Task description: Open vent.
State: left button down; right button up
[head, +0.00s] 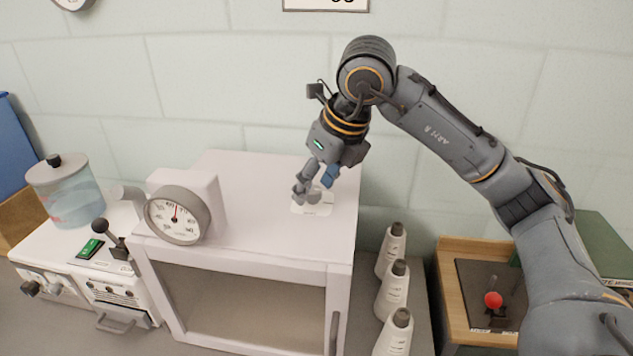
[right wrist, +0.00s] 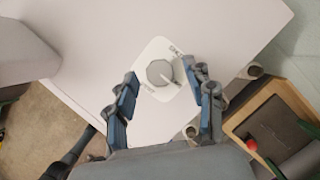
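A grey round knob (right wrist: 160,73) sits on a white plate (right wrist: 153,52) on top of the white cabinet (head: 255,235). The plate carries small dark lettering too blurred to read surely. A pale pointer mark on the knob points to the lower right in the right wrist view. My right gripper (head: 305,194) is above the plate, pointing down. In the right wrist view my right gripper (right wrist: 161,80) is open, with one blue-padded finger on each side of the knob and nothing held. Contact with the knob cannot be seen. My left gripper is not in view.
A round dial gauge (head: 178,215) stands on the cabinet's left side. A control box (head: 85,255) with a black lever and a clear tank (head: 66,190) are further left. Several white cones (head: 393,290) stand right of the cabinet, beside a wooden tray (head: 452,300) with a red-knobbed stick (head: 493,299).

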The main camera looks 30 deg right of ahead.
jog(key=v, duration=1.2)
dwell(0.5)
